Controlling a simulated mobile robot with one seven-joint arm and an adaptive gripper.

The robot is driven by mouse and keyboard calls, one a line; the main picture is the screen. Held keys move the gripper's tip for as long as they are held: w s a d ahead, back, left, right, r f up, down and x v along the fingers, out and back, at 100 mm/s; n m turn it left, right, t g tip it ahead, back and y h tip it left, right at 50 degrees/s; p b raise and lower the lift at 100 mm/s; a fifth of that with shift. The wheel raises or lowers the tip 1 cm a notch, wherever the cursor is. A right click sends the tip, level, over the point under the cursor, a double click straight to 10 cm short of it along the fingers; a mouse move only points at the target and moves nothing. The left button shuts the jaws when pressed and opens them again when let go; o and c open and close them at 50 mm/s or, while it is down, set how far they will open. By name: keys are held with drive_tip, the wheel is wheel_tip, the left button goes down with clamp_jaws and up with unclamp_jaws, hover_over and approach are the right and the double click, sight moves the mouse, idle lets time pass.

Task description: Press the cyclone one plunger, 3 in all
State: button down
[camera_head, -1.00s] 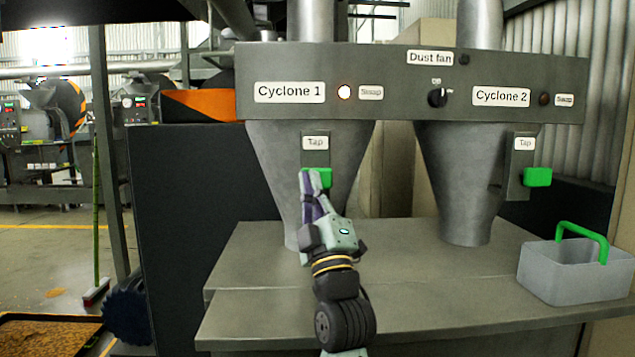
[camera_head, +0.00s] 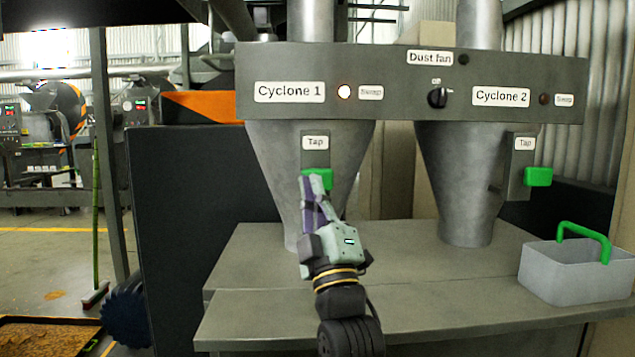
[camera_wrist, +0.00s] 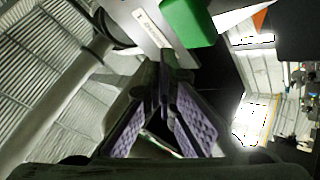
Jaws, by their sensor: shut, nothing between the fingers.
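The Cyclone 1 plunger is a green block (camera_head: 319,177) on a grey bracket below the "Tap" label, on the front of the left grey cone (camera_head: 270,165). It also shows as a green block (camera_wrist: 188,22) in the wrist view, just beyond the fingertips. My gripper (camera_head: 312,178) is shut and empty. Its tips are at the left part of the green block and hide some of it. I cannot tell whether they touch it. The lamp (camera_head: 344,92) beside the Cyclone 1 label is lit.
The Cyclone 2 cone (camera_head: 460,190) has its own green plunger (camera_head: 538,177) at right, and its lamp (camera_head: 544,99) is dark. A dust fan knob (camera_head: 437,97) sits between. A grey bin (camera_head: 575,272) with a green handle stands on the bench (camera_head: 420,320).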

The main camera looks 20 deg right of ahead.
drive_tip(key=shift+s+a, duration=0.25)
drive_tip(key=shift+s, duration=0.6)
drive_tip(key=shift+s+a, duration=0.25)
drive_tip(key=shift+s, duration=0.55)
idle(0.7)
drive_tip(key=shift+s+a+p, duration=0.25)
drive_tip(key=shift+s+p, duration=0.65)
drive_tip(key=shift+p, duration=0.5)
drive_tip(key=shift+s+a+p, duration=0.25)
drive_tip(key=shift+s+p, duration=0.65)
drive_tip(key=shift+p, duration=0.45)
drive_tip(key=w+d+p, duration=0.2)
drive_tip(key=w, duration=0.6)
drive_tip(key=shift+w+d+p, duration=0.2)
drive_tip(key=shift+w+p, duration=0.05)
drive_tip(key=shift+p, duration=0.15)
